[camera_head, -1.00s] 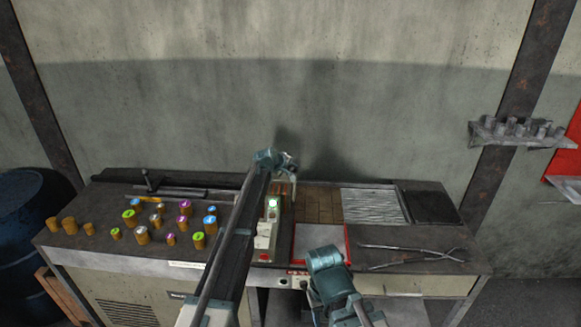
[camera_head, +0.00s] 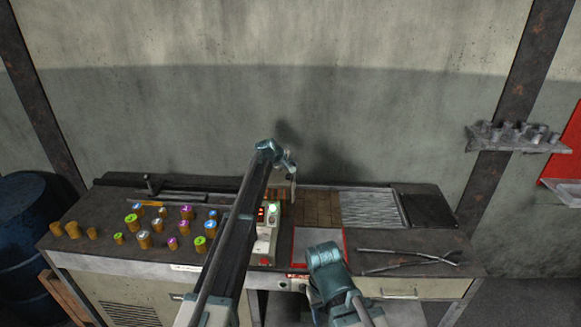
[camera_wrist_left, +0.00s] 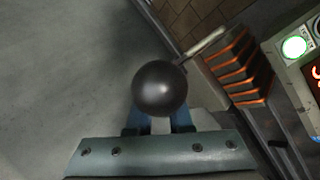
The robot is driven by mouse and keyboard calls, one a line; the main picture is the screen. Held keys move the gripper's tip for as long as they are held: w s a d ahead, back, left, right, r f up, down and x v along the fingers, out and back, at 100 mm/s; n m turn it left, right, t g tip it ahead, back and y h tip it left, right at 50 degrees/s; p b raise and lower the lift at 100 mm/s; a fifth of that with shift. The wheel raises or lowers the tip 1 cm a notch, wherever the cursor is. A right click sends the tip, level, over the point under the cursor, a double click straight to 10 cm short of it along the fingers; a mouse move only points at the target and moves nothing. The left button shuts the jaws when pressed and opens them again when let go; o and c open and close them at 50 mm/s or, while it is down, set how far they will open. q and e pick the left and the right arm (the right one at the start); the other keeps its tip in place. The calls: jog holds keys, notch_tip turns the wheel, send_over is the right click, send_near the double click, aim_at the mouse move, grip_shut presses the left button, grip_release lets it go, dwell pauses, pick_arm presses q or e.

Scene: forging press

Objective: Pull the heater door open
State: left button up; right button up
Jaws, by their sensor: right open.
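In the left wrist view a dark round knob (camera_wrist_left: 160,88) sits right at the blue fingers of my left gripper (camera_wrist_left: 160,122) and hides their tips. I cannot tell whether the fingers grip it. The heater's glowing orange elements (camera_wrist_left: 240,70) show beside the knob, to its right. The door itself is not clear in either view. In the head view my left gripper (camera_head: 293,187) hangs over the back of the bench, small and partly hidden. My right gripper (camera_head: 313,300) is low at the bench front, away from the heater, its fingers mostly hidden by the wrist.
A control box (camera_head: 266,235) with a green light and red digits stands beside my left arm. Several brass cylinders (camera_head: 143,240) with coloured tops stand on the left. A red-edged plate (camera_head: 318,238) and tongs (camera_head: 415,258) lie on the right. A shelf (camera_head: 518,140) hangs on the wall.

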pick_arm(q)
jog(key=o, duration=0.4)
jog(key=shift+d, duration=0.55)
jog(key=shift+a, duration=0.2)
jog(key=shift+s+a+r+p, duration=0.2)
jog(key=shift+s+r+p, duration=0.1)
jog(key=shift+r+p, duration=0.15)
jog(key=p+v, duration=0.9)
jog(key=v, duration=0.3)
jog(key=shift+s+a+r, duration=0.1)
jog(key=shift+s+r, duration=0.05)
jog(key=shift+s, duration=0.2)
jog(key=shift+c, duration=0.3)
